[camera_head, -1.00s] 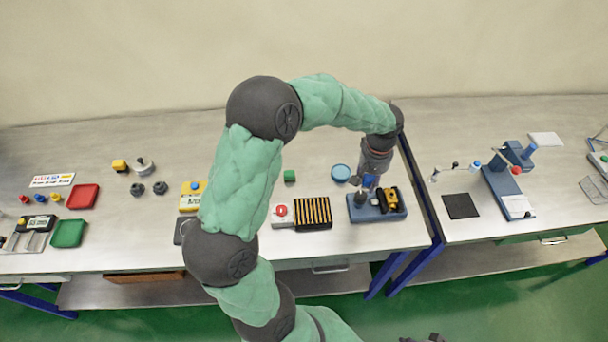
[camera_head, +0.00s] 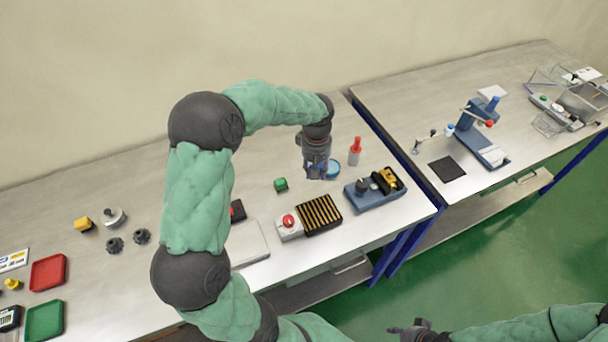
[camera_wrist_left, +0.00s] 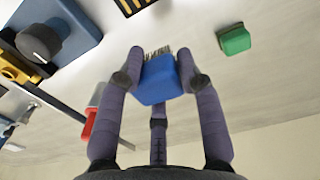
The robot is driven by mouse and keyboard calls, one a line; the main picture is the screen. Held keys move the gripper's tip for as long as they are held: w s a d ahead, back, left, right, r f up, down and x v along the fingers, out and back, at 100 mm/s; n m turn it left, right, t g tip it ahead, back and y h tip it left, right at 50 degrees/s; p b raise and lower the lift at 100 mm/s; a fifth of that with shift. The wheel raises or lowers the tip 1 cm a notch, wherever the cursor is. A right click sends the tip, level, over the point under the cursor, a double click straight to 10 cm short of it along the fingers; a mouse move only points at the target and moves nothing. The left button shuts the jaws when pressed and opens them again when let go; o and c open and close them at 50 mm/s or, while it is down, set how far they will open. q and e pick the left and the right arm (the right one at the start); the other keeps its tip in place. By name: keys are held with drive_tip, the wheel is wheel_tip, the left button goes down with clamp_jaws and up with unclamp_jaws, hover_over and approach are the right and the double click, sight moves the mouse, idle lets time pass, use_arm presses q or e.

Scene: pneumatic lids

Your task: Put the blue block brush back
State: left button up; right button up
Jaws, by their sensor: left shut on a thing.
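My left gripper (camera_head: 317,176) is shut on the blue block brush (camera_wrist_left: 158,82) and holds it above the table. In the left wrist view the brush sits between the fingers, with its bristles (camera_wrist_left: 157,52) pointing away from the palm. In the head view the fingers mostly hide the brush, with only bits of blue showing.
A blue fixture (camera_head: 366,202) with a black knob and yellow part stands to the right. A green block (camera_head: 281,185), a slotted black-and-yellow rack (camera_head: 319,215) and a red-button box (camera_head: 289,229) lie left.

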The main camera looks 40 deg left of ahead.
use_arm(q)
hover_over(305, 179)
drive_tip(key=f, duration=0.5)
drive_tip(key=shift+s+d+f+b, duration=0.2)
drive_tip(key=shift+d+f+b, duration=0.05)
drive_tip(key=shift+f+b, duration=0.15)
drive_tip(key=shift+w+a+f, duration=0.1)
drive_tip(key=shift+a+f, duration=0.15)
drive_tip(key=shift+f, duration=0.2)
drive_tip(key=shift+a+f+b, duration=0.1)
drive_tip(key=shift+f+b, duration=0.2)
drive_tip(key=shift+f, duration=1.25)
drive_tip(key=shift+f, duration=0.15)
drive_tip(key=o, duration=1.1)
